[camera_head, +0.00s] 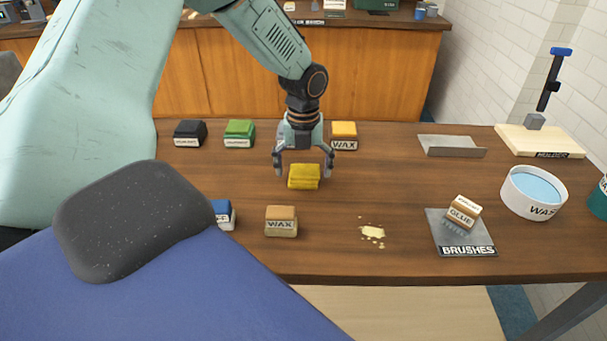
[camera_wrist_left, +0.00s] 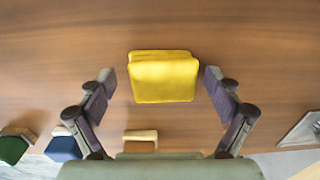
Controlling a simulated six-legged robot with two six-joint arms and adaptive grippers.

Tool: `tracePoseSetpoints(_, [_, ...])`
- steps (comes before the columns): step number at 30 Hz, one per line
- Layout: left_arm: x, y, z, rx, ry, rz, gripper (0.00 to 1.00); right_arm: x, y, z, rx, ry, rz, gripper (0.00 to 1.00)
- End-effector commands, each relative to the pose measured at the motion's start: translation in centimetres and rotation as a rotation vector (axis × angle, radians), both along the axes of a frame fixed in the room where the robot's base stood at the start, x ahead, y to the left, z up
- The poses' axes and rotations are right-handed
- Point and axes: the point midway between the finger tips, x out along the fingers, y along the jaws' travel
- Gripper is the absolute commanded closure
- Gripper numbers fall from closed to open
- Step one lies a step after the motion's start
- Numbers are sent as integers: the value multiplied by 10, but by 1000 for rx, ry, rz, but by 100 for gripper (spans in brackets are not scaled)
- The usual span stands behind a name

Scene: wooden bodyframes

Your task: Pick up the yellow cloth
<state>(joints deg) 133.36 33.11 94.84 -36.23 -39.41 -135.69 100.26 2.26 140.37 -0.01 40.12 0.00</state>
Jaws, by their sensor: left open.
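The yellow cloth (camera_head: 304,177) is a folded block lying on the wooden table near its middle in the head view. In the left wrist view the cloth (camera_wrist_left: 163,77) lies ahead, between the lines of the two fingers. My left gripper (camera_head: 303,172) is open, with one finger on each side of the cloth, and both fingers look apart from it. In the left wrist view the open fingertips (camera_wrist_left: 157,77) flank the lower part of the cloth. The fingers' exact height above the table is hard to tell. My right gripper is not in view.
A wax block (camera_head: 281,222) and a blue block (camera_head: 223,214) stand in front of the cloth. Black (camera_head: 190,133), green (camera_head: 239,133) and yellow-topped (camera_head: 344,135) blocks stand behind.

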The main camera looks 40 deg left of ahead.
Motion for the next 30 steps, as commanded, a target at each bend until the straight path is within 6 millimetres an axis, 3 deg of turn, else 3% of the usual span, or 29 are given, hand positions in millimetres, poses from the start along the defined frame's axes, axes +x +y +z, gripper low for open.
tracePoseSetpoints(7, [1,0,-1,1,-1,-1,10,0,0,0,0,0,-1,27])
tracePoseSetpoints(24, [1,0,-1,1,-1,-1,59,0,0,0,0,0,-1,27])
tracePoseSetpoints(30, [1,0,-1,1,-1,-1,61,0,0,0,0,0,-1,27])
